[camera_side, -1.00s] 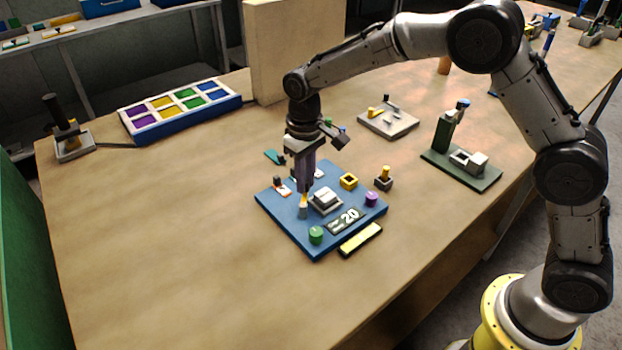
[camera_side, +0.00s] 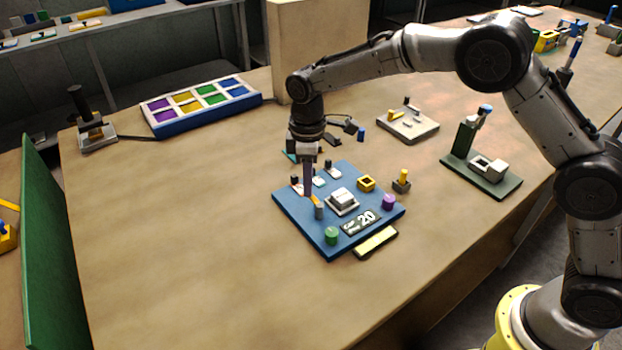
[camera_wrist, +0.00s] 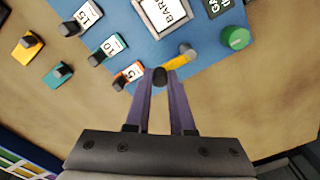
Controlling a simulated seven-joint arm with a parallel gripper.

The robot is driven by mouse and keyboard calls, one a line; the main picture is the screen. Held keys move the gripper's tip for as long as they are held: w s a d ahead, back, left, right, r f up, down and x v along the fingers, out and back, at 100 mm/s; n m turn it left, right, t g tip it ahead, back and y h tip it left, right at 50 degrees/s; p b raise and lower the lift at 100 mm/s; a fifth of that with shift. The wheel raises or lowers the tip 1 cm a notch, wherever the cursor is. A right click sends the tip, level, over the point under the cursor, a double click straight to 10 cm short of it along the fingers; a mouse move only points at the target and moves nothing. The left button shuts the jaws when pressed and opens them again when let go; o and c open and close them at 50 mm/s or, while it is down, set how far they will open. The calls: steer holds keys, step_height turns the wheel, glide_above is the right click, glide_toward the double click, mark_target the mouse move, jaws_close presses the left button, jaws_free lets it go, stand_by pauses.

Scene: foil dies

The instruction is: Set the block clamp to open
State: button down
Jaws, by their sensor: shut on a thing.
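The block clamp shows in the side view as a short yellow-orange lever (camera_side: 315,200) on a grey post (camera_side: 319,212), at the left part of a blue board (camera_side: 300,217). In the wrist view the lever (camera_wrist: 177,62) runs from its grey end to a dark knob (camera_wrist: 160,77). My gripper (camera_side: 308,193) points down over the board, its fingers shut on that knob.
Tagged pieces with dark handles, marked 5 (camera_wrist: 128,75), 10 (camera_wrist: 110,48) and 15 (camera_wrist: 88,14), stand close to my fingers. A green knob (camera_side: 331,235), a purple knob (camera_side: 388,202) and a yellow square ring (camera_side: 366,183) are also on the board.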

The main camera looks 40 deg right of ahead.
steer(key=shift+a+r+n, duration=0.1)
steer(key=shift+a+n, duration=0.1)
steer(key=shift+n, duration=0.1)
steer(key=c, duration=0.8)
jaws_free()
step_height(320, 180, up, 14)
steer(key=shift+f, duration=0.15)
steer(key=shift+d, duration=0.15)
